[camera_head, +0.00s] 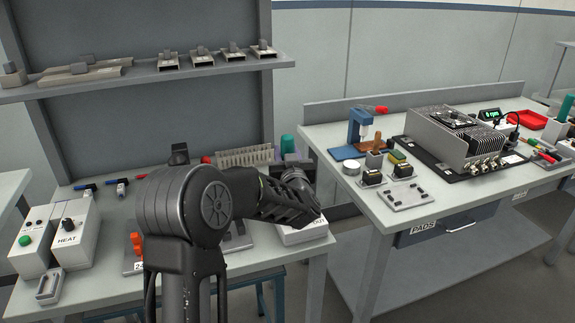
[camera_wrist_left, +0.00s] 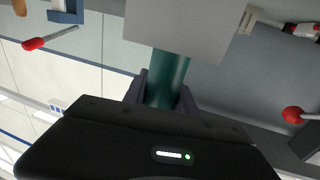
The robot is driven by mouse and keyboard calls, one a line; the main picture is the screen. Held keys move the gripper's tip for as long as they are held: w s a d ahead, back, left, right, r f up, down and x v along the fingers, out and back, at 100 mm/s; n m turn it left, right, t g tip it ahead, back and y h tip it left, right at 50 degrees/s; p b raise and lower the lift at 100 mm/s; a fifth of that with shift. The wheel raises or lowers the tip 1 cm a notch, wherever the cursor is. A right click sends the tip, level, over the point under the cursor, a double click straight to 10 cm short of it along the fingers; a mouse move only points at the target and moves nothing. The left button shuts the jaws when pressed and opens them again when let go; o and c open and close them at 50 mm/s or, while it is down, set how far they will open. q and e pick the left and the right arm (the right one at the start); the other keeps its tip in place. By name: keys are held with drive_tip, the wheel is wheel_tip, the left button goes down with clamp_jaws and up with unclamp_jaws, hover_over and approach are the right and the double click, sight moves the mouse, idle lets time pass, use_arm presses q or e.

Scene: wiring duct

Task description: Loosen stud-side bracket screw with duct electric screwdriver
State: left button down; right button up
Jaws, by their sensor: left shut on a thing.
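My left gripper (camera_head: 289,160) is above the right end of the left bench, its fingers mostly hidden behind my wrist in the head view. In the left wrist view its fingers (camera_wrist_left: 161,95) are shut around a dark green cylindrical handle, likely the electric screwdriver (camera_wrist_left: 168,78). The green top also shows in the head view (camera_head: 287,144). A plain grey block (camera_wrist_left: 185,22) covers the far end of the handle in the wrist view. The screwdriver's tip is hidden. A beige slotted duct (camera_head: 243,157) stands left of the gripper. I cannot make out the bracket screw. My right gripper is not in view.
A shelf (camera_head: 160,73) with several metal brackets runs above the bench. Control boxes, one marked HEAT (camera_head: 70,240), stand at the bench's left. The right table (camera_head: 375,205) carries a finned metal unit (camera_head: 460,140) and small parts. A gap separates the tables.

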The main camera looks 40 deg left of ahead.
use_arm(q)
drive_tip(key=shift+r, duration=0.2)
wheel_tip(320, 180, up, 18)
drive_tip(key=p, duration=0.2)
idle(0.4)
drive_tip(key=shift+f, duration=0.1)
idle(0.4)
wheel_tip(320, 180, up, 12)
drive_tip(key=p, duration=1.2)
drive_tip(key=shift+f, duration=0.25)
